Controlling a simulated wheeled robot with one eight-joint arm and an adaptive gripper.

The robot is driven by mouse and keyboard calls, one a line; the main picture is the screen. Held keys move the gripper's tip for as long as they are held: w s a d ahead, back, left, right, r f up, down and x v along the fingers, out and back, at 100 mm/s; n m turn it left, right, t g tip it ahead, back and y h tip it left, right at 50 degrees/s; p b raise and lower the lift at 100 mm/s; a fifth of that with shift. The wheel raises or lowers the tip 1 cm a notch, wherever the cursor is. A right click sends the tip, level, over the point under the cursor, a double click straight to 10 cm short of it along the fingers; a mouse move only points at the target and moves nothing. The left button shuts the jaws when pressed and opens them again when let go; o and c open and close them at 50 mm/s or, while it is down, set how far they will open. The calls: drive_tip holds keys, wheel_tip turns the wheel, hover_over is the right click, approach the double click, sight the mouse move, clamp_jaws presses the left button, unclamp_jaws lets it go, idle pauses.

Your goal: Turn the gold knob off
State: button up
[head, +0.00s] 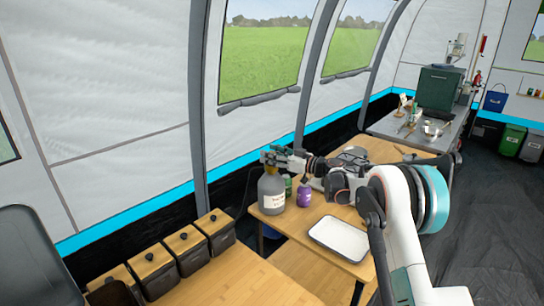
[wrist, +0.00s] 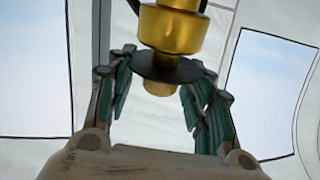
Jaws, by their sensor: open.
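The gold knob (wrist: 172,28) shows at the top middle of the wrist view, with a dark disc (wrist: 165,68) and a smaller gold piece (wrist: 160,88) below it. My gripper (wrist: 158,88) is open, with one green-padded finger on either side of the disc and smaller gold piece. I cannot tell whether either finger touches them. In the head view, my gripper (head: 272,156) is at the top of a grey bottle (head: 271,190) with a pale label. The gold knob cannot be made out there; my gripper covers the bottle's top.
A purple bottle (head: 304,195) and a green one (head: 288,185) stand close right of the grey bottle on the wooden table. A white tray (head: 340,238) lies nearer. Several lidded dark canisters (head: 186,249) line the front-left counter. The tent wall is behind.

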drive_tip(key=c, duration=1.1)
drive_tip(key=shift+o, duration=0.2)
drive_tip(key=shift+t, duration=0.3)
drive_tip(key=m+t+h, duration=0.1)
drive_tip(key=m+t, duration=0.1)
drive_tip(key=m+t+h, duration=0.1)
drive_tip(key=t+h, duration=0.1)
drive_tip(key=shift+s+a+m, duration=0.15)
drive_tip(key=shift+m, duration=0.25)
drive_tip(key=m+t+h, duration=0.2)
drive_tip(key=m+h, duration=0.1)
drive_tip(key=h, duration=0.1)
drive_tip(key=m+t+h, duration=0.2)
drive_tip(key=h, duration=0.2)
drive_tip(key=shift+m+t, duration=0.3)
drive_tip(key=shift+m, duration=0.1)
drive_tip(key=m+h, duration=0.2)
drive_tip(key=h, duration=0.1)
drive_tip(key=m+h, duration=0.2)
drive_tip(key=h, duration=0.1)
drive_tip(key=shift+a+t+h, duration=0.15)
drive_tip(key=shift+t+h, duration=0.15)
drive_tip(key=shift+m+g+h, duration=0.45)
drive_tip(key=shift+m+h, duration=0.6)
drive_tip(key=shift+h, duration=0.5)
drive_tip(key=shift+m+g+h, duration=0.45)
drive_tip(key=shift+m+h, duration=0.6)
drive_tip(key=shift+h, duration=0.5)
drive_tip(key=shift+r, duration=0.1)
